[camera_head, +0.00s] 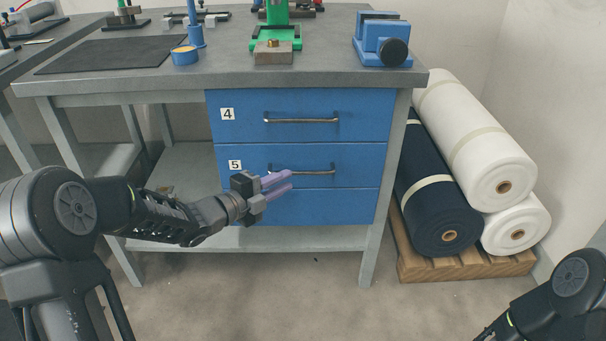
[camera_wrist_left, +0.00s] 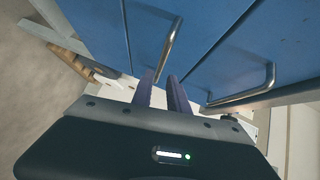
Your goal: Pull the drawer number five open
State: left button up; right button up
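Drawer five (camera_head: 350,155) is the blue front with a "5" label, below drawer four, and it looks flush in the cabinet. Its metal bar handle (camera_head: 315,172) also shows in the left wrist view (camera_wrist_left: 171,45). My left gripper (camera_head: 291,181) is at the left part of this handle, its two purple fingers parted by a narrow gap. In the left wrist view the fingers (camera_wrist_left: 160,82) overlap the handle's near end; whether they touch or straddle the bar I cannot tell. The fingers hide that end. My right gripper is out of view.
Drawer four (camera_head: 360,105) has a similar handle (camera_head: 301,120) above. A plain blue panel (camera_head: 340,206) is below. The grey table leg (camera_head: 379,215) stands at right, then fabric rolls (camera_head: 470,145) on a wooden pallet (camera_head: 465,265). The floor in front (camera_head: 290,300) is clear.

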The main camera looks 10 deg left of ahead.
aim_at(303, 173)
pick_arm(q)
jog(key=b+x, duration=0.1)
jog(key=x, duration=0.6)
jog(key=shift+w+d+b, duration=0.1)
jog(key=shift+w+b, duration=0.05)
jog(key=shift+b, duration=0.25)
jog(key=shift+c, duration=0.6)
grip_shut()
jog(key=shift+f, duration=0.1)
